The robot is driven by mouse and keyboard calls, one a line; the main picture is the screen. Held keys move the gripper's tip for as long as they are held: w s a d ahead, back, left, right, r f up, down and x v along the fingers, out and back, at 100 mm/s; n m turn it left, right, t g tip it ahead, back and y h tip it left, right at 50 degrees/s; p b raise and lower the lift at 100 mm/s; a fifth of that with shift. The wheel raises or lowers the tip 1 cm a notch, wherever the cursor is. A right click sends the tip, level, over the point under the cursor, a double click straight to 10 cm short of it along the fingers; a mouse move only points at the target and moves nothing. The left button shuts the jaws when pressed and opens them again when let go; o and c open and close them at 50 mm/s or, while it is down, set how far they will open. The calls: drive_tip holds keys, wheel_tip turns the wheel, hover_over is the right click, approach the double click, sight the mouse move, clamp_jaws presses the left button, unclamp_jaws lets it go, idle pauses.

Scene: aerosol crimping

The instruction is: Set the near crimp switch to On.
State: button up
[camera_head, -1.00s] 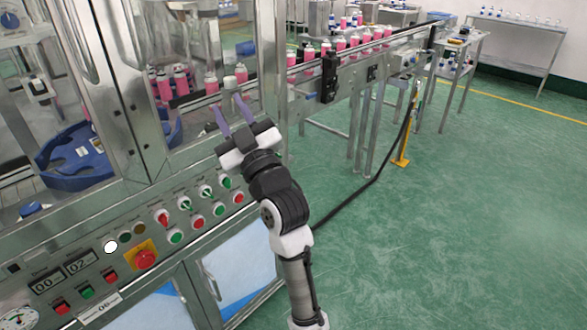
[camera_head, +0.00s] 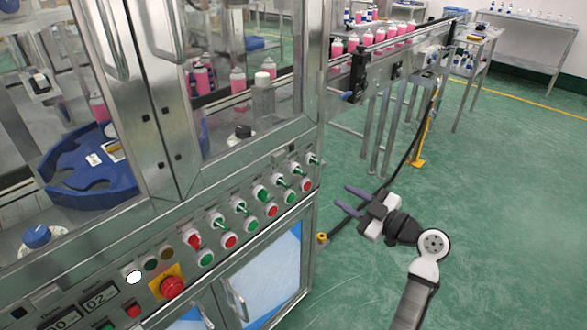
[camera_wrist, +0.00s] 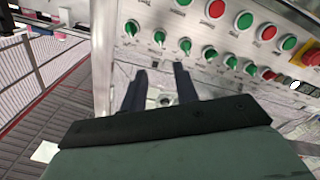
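A row of rotary switches with mostly green levers runs along the sloped control panel (camera_head: 150,240) of the steel machine. One red-lever switch (camera_head: 193,238) is at its left end, and a green-lever switch (camera_head: 312,158) is at its right end. The labels are too small to read, so I cannot tell which is the near crimp switch. My gripper (camera_head: 343,197) is open and empty, right of the panel's right end, with fingers pointing left. In the wrist view, its two dark fingers (camera_wrist: 160,70) are apart, below the green-lever switches (camera_wrist: 159,36) in the picture, touching none visibly.
Red and green push buttons (camera_head: 231,241) line the panel below the switches. A red emergency stop (camera_head: 172,288) on yellow is at the lower left. A conveyor with pink cans (camera_head: 380,35) runs to the back right. A yellow post (camera_head: 422,140) stands behind my gripper. Green floor lies open right.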

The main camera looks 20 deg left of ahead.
sight(302, 173)
drive_tip(key=p+x, duration=0.4)
drive_tip(key=x, duration=0.8)
drive_tip(key=shift+w+a, duration=0.1)
drive_tip(key=shift+a, duration=0.2)
drive_tip(key=shift+w+a+p, duration=0.25)
drive_tip(key=shift+a+p, duration=0.15)
drive_tip(key=shift+a, duration=0.2)
drive_tip(key=shift+f, duration=0.1)
drive_tip(key=shift+c, duration=0.4)
clamp_jaws()
